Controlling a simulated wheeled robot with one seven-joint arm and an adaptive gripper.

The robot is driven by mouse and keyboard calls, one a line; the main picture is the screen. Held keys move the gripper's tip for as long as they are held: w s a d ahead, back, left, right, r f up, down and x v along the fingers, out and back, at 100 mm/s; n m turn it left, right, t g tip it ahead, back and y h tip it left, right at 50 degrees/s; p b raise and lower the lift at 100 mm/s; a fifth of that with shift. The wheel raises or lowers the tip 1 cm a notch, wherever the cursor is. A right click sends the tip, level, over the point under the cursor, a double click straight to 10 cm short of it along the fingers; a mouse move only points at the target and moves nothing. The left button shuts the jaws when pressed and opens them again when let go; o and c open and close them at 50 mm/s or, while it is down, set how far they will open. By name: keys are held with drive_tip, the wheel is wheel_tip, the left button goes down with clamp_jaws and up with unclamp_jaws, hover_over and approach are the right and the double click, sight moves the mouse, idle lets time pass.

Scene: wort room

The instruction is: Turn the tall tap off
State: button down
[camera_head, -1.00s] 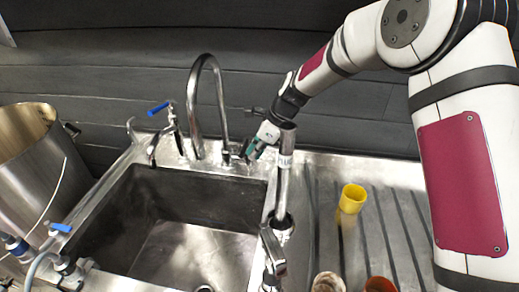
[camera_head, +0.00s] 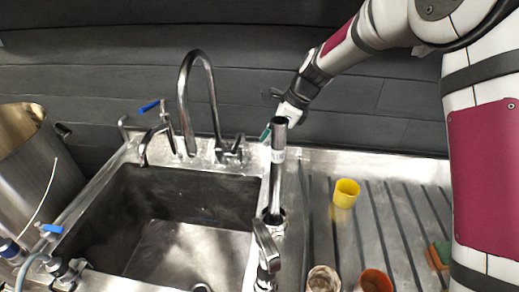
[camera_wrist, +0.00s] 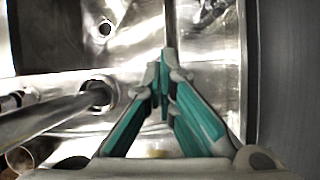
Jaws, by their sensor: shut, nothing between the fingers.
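The tall tap (camera_head: 184,95) is a steel gooseneck at the back rim of the sink. A small metal lever (camera_head: 237,148) stands at the right of its base; I cannot tell whether it is on or off, and no water is seen. My gripper (camera_head: 266,133) is right of the lever, apart from it in the picture, and partly hidden behind an upright steel pipe (camera_head: 278,165). In the wrist view, my gripper's green fingers (camera_wrist: 164,60) meet at the tips with nothing between them. The pipe (camera_wrist: 45,118) crosses the left of that view.
The sink basin (camera_head: 135,205) is empty. A blue-handled tap (camera_head: 150,106) stands left of the tall tap. A yellow cup (camera_head: 345,193) and other cups (camera_head: 374,281) stand on the drainboard. A steel pot (camera_head: 30,165) is at left.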

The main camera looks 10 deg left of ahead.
drive_tip(key=v, duration=0.4)
drive_tip(key=n+g+y+b, duration=0.2)
drive_tip(key=y+b, duration=0.3)
drive_tip(key=y, duration=0.6)
approach(237, 143)
drive_tip(key=s+a+f+p, duration=0.1)
drive_tip(key=s+a, duration=0.2)
drive_tip(key=a, duration=0.3)
drive_tip(key=shift+a, duration=0.1)
drive_tip(key=shift+s+a+f, duration=0.1)
drive_tip(key=shift+a, duration=0.5)
